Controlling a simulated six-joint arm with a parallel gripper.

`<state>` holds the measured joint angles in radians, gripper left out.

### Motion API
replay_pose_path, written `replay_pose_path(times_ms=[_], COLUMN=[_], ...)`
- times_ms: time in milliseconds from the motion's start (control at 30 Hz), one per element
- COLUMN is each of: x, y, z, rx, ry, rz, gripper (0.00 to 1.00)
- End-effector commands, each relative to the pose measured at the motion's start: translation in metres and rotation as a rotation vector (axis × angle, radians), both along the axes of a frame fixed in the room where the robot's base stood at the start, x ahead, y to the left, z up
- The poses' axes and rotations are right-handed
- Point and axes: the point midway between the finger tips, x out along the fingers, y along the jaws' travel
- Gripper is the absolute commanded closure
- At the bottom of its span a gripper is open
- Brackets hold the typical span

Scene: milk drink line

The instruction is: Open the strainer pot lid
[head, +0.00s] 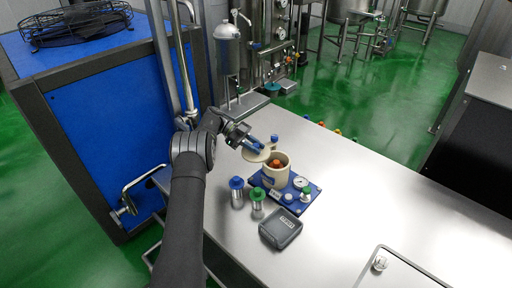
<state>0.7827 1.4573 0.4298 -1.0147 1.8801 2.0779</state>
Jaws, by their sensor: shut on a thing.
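The strainer pot (268,177) is a cream cylinder standing on a blue base plate (312,199). Its top is open, and an orange-red part (276,162) shows inside. The cream round lid (254,156) is at the upper left of the pot's rim, off the opening and tilted. Whether it still touches the rim or a hinge is too small to tell. My gripper (257,146), with blue fingertips, reaches in from the left and is shut on the lid. The fingers hide part of the lid.
A blue-capped bottle (237,194) and a green-capped bottle (257,200) stand left of the plate. A round gauge (299,183) and a green-topped fitting (306,194) sit on it. A dark device (281,229) lies in front. The steel table (400,220) is clear to the right.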

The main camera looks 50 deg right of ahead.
Motion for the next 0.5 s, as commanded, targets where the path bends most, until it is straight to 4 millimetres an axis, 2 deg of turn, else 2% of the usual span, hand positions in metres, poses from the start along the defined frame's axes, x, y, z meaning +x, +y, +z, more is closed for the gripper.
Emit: replay_pose_path(times_ms=[167, 200, 300, 500], x=[-0.0007, -0.0007, -0.0007, -0.0004], y=[-0.0004, -0.0004, -0.0004, -0.0002], z=[0.0013, 0.0014, 0.0011, 0.0007], rx=[-0.002, -0.002, -0.002, -0.001], ry=[0.002, 0.002, 0.002, 0.001], rz=[-0.002, -0.002, -0.002, 0.000], gripper=[1.00, 0.72, 0.54, 0.54])
